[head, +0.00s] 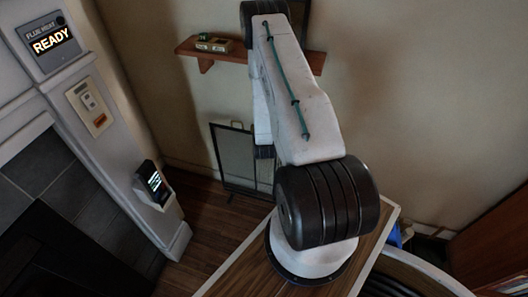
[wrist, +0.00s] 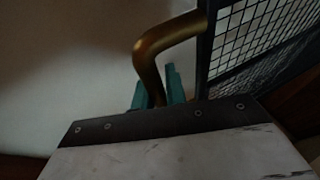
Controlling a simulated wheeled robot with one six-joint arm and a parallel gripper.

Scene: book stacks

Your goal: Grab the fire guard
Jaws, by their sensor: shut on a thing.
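The fire guard is a dark-framed mesh screen (head: 234,152) standing upright on the floor by the back wall in the head view, partly hidden behind my arm. In the wrist view its dark mesh panel (wrist: 262,40) fills the upper right. A curved brass handle (wrist: 160,42) sticks out from its frame. My gripper (wrist: 158,92) has teal fingers on either side of the handle's lower end and is shut on it. In the head view the fingers are hidden behind my arm.
A wooden wall shelf (head: 190,47) with a small item (head: 214,45) is above the guard. A white fireplace surround (head: 112,130) with panels stands at left. Wooden floor (head: 205,215) lies between.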

